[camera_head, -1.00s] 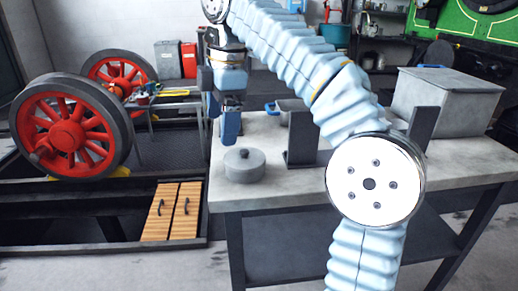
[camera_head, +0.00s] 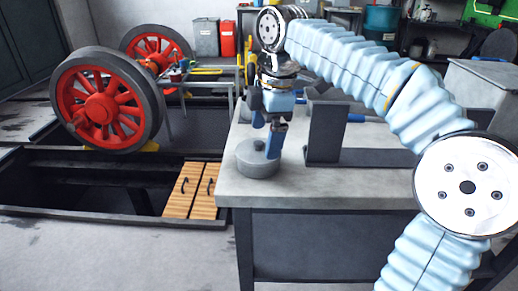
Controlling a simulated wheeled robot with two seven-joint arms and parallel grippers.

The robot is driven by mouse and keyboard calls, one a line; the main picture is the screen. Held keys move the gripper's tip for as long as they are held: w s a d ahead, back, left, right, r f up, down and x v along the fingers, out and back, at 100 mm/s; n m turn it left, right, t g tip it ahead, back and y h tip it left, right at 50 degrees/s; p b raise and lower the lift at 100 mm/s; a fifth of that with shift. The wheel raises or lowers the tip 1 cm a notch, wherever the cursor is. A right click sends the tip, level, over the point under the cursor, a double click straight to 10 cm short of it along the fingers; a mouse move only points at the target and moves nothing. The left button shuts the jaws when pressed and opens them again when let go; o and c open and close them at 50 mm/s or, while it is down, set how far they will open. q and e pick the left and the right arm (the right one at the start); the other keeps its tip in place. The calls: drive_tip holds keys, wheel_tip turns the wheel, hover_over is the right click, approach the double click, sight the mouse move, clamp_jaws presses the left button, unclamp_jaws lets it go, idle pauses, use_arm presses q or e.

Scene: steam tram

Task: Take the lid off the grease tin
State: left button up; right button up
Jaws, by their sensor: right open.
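The grease tin (camera_head: 257,167) is a low, round grey tin with a flat lid and a small knob on top. It stands upright near the left front corner of the grey workbench (camera_head: 350,187), with the lid on it. My right gripper (camera_head: 268,145) points down just over the lid, its blue-tipped fingers open around or beside the knob. The nearer finger overlaps the lid's right side in the picture; I cannot tell whether it touches. My left gripper is out of view.
A dark upright bracket (camera_head: 325,132) stands on the bench right of the tin. A grey metal box (camera_head: 482,88) sits further right. Red spoked wheels (camera_head: 103,106) and an open floor pit with wooden slats (camera_head: 192,190) lie left of the bench.

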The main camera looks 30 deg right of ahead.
sight(260, 153)
drive_tip(key=f, duration=0.3)
drive_tip(key=shift+w+a+f, duration=0.25)
drive_tip(key=shift+w, duration=0.15)
drive_tip(key=shift+c, duration=0.3)
drive_tip(key=c, duration=0.9)
